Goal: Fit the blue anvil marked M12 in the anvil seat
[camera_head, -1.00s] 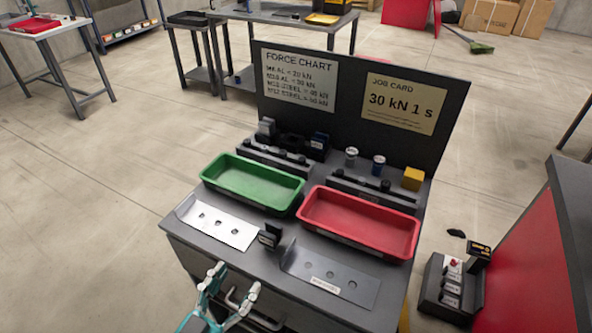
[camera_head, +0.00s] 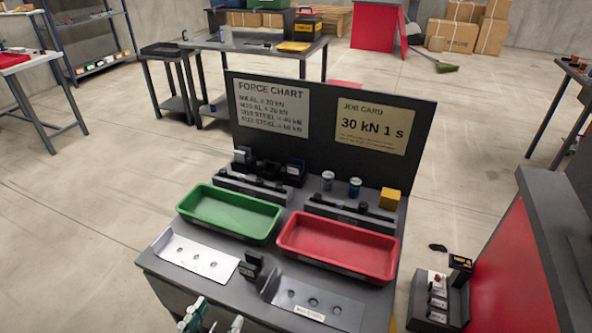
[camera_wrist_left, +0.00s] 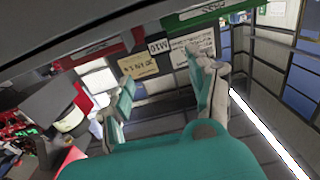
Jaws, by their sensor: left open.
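Two small cylinders stand on the rack at the back of the bench. One is pale with a dark band (camera_head: 328,180); the other is blue (camera_head: 355,187). Their markings are too small to read, so I cannot tell which is the M12 anvil. I cannot make out the anvil seat. My left gripper (camera_head: 213,315) is open and low at the bench's front edge, partly cut off by the frame. In the left wrist view its fingers (camera_wrist_left: 163,92) are apart with nothing between them. My right gripper is not in view.
A green tray (camera_head: 190,213) and a red tray (camera_head: 392,262) sit mid-bench. Two metal plates (camera_head: 195,258) (camera_head: 318,308) lie in front. A yellow block (camera_head: 390,198) is at the back right. A red-sided cabinet (camera_head: 510,265) and a control box (camera_head: 437,300) stand right.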

